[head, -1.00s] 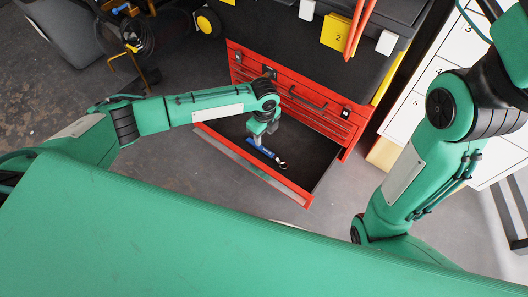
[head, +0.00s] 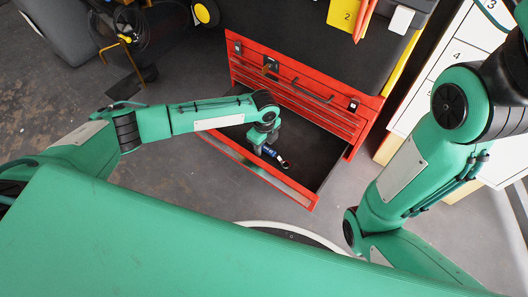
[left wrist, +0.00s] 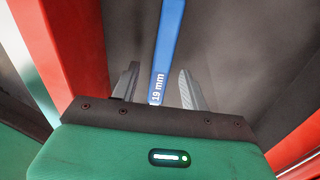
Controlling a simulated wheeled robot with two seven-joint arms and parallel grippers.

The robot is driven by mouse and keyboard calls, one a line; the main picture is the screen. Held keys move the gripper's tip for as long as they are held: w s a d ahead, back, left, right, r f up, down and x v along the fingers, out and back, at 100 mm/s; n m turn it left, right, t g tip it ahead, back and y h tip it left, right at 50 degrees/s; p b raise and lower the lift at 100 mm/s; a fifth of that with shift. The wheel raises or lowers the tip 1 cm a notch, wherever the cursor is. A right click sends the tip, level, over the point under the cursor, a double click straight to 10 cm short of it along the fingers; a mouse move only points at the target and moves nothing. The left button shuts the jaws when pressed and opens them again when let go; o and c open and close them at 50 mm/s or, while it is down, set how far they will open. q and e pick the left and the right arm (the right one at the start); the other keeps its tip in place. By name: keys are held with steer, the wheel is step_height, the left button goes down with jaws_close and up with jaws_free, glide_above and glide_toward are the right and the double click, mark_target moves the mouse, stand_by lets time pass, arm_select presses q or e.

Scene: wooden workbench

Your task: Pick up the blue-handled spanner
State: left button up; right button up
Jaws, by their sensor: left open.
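The blue-handled spanner (head: 274,154) lies in the open drawer of the red tool chest. Its metal end points to the right in the head view, and part of its handle is hidden by my gripper. In the left wrist view, the blue handle (left wrist: 169,42), marked "19 mm", runs between my two fingers. My left gripper (head: 262,149) is over the drawer, and in the left wrist view its fingers (left wrist: 158,85) are apart, one on each side of the handle. I cannot tell how far above the drawer floor the fingertips are. My right gripper is out of view.
The red tool chest (head: 290,72) stands behind the open drawer, whose front wall (head: 270,178) and sides surround the spanner. White numbered drawers (head: 440,75) stand at the right. The dark drawer floor right of the spanner is clear.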

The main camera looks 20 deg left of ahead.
arm_select(q)
steer(key=shift+f, duration=0.4)
jaws_close()
steer(key=shift+r, duration=0.1)
